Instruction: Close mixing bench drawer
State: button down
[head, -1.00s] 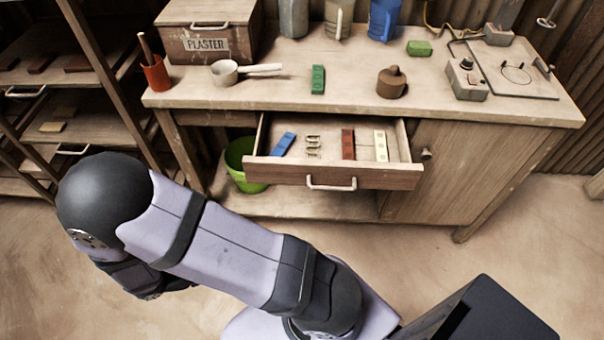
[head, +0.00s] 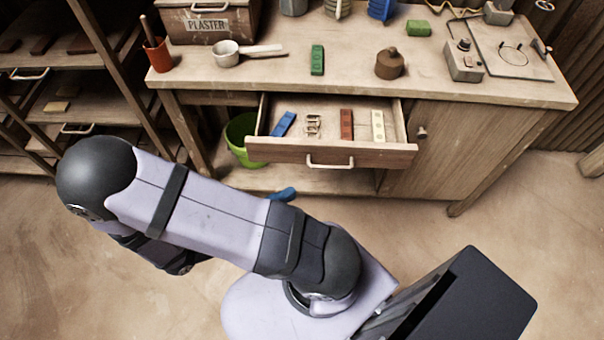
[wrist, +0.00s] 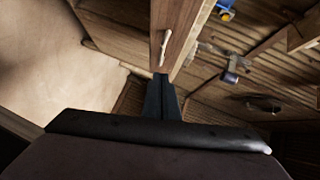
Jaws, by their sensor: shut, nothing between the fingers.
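The mixing bench drawer (head: 350,152) is pulled out below the bench top, with a pale bar handle on its front. In it lie a blue block (head: 284,124), small metal clips (head: 312,125), a red-brown block (head: 346,124) and a cream block (head: 378,126). In the wrist view, the drawer front (wrist: 181,30) and its handle (wrist: 163,48) show beyond my gripper (wrist: 164,82). The fingers are together and empty, just short of the handle end; I cannot tell whether they touch the drawer. In the head view my arm hides the gripper.
The mixing bench (head: 480,88) holds a plaster box (head: 208,24), scoop, red cup, green block and brown pot. A green bucket (head: 243,140) stands under it, left of the drawer. A blue object (head: 283,194) lies low below the drawer. Shelves stand left; the floor in front is open.

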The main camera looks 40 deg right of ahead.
aim_at(306, 118)
jog(key=w+d+f, duration=0.2)
jog(key=d, duration=0.5)
jog(key=shift+d, duration=0.4)
jog(key=shift+w, duration=0.1)
jog(key=w+d+p, duration=0.2)
jog(key=w+d, duration=1.1)
jog(key=d, duration=0.1)
jog(key=shift+w, duration=0.4)
jog(key=shift+w+d, duration=0.4)
jog(key=shift+w, duration=0.1)
jog(key=shift+w+r, duration=0.1)
jog(key=shift+w, duration=0.1)
jog(key=shift+r, duration=0.1)
